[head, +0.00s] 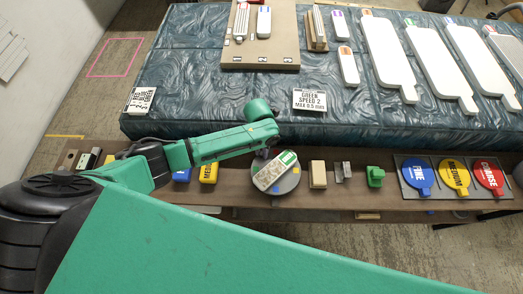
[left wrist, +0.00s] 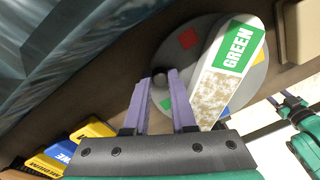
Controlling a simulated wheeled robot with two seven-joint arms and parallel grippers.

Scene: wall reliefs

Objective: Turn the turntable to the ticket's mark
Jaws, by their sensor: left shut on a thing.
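The round grey turntable (head: 287,184) sits on the brown shelf, with coloured marks on its face. It also shows in the left wrist view (left wrist: 247,82). A speckled white block with a green label reading GREEN (head: 272,174) lies across it. My left gripper (left wrist: 160,76) reaches over its edge, its purple fingers shut on what looks like a dark knob, mostly hidden between the fingertips. A white ticket (head: 309,100) on the blue cloth reads GREEN, SPEED 2, MAX 0.5 mm.
On the shelf, a tan block (head: 318,174), a grey piece (head: 342,172) and a green piece (head: 375,176) stand right of the turntable. Blue, yellow and red paddles (head: 453,177) lie further right. A yellow block (head: 208,172) is to the left.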

